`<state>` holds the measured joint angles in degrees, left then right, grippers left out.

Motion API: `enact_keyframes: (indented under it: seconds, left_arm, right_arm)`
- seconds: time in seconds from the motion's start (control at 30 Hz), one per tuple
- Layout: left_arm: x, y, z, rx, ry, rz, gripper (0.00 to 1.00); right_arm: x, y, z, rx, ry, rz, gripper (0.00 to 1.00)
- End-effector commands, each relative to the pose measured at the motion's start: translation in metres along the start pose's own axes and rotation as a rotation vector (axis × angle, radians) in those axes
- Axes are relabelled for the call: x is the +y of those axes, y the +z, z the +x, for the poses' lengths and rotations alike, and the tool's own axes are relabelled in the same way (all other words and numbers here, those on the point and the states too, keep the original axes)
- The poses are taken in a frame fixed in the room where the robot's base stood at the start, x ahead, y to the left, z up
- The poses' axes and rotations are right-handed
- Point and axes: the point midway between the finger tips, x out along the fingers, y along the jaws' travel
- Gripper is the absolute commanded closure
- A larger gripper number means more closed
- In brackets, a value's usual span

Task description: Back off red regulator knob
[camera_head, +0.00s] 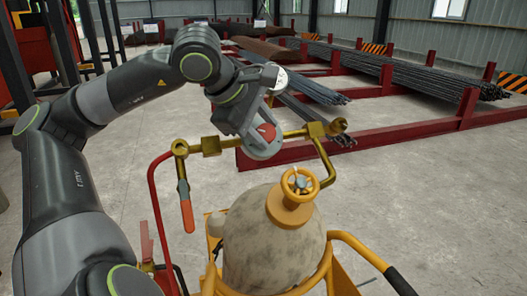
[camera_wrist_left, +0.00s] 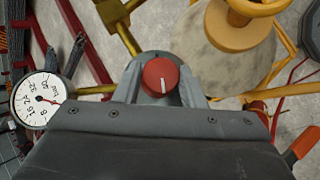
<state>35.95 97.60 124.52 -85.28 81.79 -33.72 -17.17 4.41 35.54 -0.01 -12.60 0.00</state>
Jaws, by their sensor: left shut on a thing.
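The red regulator knob (camera_wrist_left: 160,82) has a white mark pointing toward the lower edge of the left wrist view. It sits on a round grey body, and part of it shows in the head view (camera_head: 266,131). My left gripper (camera_wrist_left: 162,92) is shut on the knob, with a grey finger on each side of it. In the head view my left gripper (camera_head: 262,125) comes down to the knob from above left and hides part of it. My right gripper is in neither view.
A pressure gauge (camera_wrist_left: 38,100) is left of the gripper. A brass pipe (camera_head: 292,133) runs beside it above a gas cylinder (camera_head: 262,240) with a yellow valve wheel (camera_head: 300,184). An orange-handled lever (camera_head: 186,207) hangs left. Rebar racks (camera_head: 400,135) stand behind.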

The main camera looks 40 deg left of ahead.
Motion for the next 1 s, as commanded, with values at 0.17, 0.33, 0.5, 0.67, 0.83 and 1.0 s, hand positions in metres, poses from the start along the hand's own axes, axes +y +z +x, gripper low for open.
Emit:
enact_keyframes:
  seconds: [0.17,0.33,0.5,0.67,0.83,1.0]
  left_arm:
    - [-0.005,-0.002,0.005,-0.003,0.079,-0.066,0.86]
    - [-0.006,-0.002,0.004,-0.008,0.154,-0.134,0.86]
    - [-0.008,-0.002,0.004,-0.014,0.243,-0.213,0.86]
    - [-0.009,-0.001,0.004,-0.021,0.349,-0.309,0.86]
    - [-0.009,0.000,0.003,-0.028,0.460,-0.411,0.86]
    - [-0.009,0.002,0.002,-0.035,0.552,-0.499,0.86]
  right_arm:
    - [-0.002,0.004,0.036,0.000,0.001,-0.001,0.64]
    - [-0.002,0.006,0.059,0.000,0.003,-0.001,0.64]
    - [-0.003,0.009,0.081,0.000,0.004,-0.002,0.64]
    - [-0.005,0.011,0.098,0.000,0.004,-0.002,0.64]
    - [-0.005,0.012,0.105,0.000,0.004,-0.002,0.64]
    - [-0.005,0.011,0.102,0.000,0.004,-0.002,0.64]
